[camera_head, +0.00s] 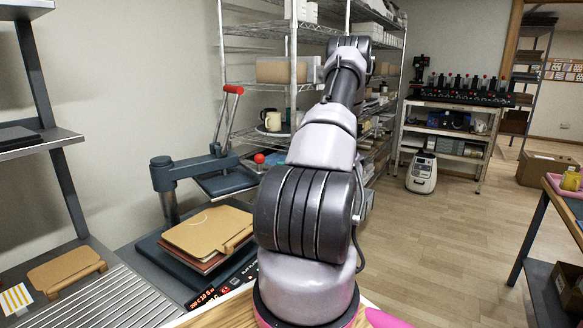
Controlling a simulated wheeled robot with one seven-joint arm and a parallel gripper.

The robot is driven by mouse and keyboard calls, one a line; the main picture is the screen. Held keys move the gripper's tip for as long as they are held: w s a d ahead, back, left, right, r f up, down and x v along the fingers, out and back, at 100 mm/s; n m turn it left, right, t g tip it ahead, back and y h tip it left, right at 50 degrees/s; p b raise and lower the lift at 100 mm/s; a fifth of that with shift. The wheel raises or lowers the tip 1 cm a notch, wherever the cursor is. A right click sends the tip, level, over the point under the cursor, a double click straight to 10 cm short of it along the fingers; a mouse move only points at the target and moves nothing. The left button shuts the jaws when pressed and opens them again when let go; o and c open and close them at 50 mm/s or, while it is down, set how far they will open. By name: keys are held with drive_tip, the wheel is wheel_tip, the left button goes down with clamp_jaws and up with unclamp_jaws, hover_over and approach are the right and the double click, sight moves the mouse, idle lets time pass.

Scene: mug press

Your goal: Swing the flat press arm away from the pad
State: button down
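The flat press stands at the left, with a blue-grey post (168,207) and a blue-grey swing arm (195,170) reaching right from its top. The arm carries a dark flat plate (228,183) and a handle with a red grip (233,90) that stands up. The plate shows above and behind the pad area, not squarely over it in this view. A tan board (207,232) with a brown layer under it lies on the dark press base (181,262); the pad itself I cannot tell apart. My arm stretches away up the middle, and my gripper is not visible.
A wire shelf rack (293,75) with boxes stands close behind the press. A second tan board (66,270) lies on the counter at left. A red ball (259,158) shows beside the plate. The wooden floor (420,245) at right is free.

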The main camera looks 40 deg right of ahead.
drive_tip(key=w+a, duration=0.1)
drive_tip(key=w, duration=0.6)
drive_tip(key=shift+w+a+f, duration=0.15)
drive_tip(key=shift+w+a, duration=0.2)
drive_tip(key=shift+a, duration=0.05)
